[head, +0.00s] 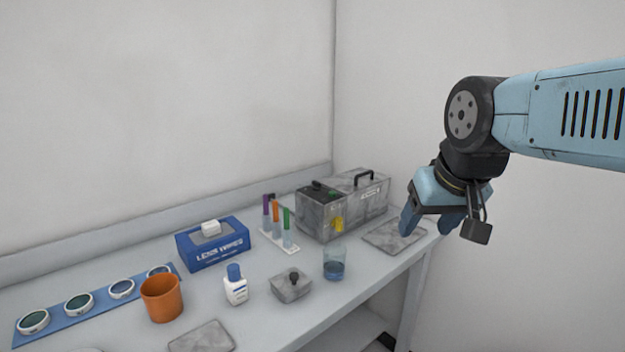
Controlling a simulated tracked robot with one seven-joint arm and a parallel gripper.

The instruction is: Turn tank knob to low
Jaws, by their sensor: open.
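A grey metal tank (368,204) stands at the back right of the bench, with a dark handle on its lid. My gripper (430,222) is open and empty, pointing down to the right of the tank. It appears above the bench's right end, apart from the tank and the yellow part.
A grey flat plate (394,237) lies right of the tank. A glass with blue liquid (334,264), a grey block with a black knob (291,286) and a tube rack (281,239) stand near. A wipes box (212,246), white bottle (235,287) and orange mug (161,300) are further left.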

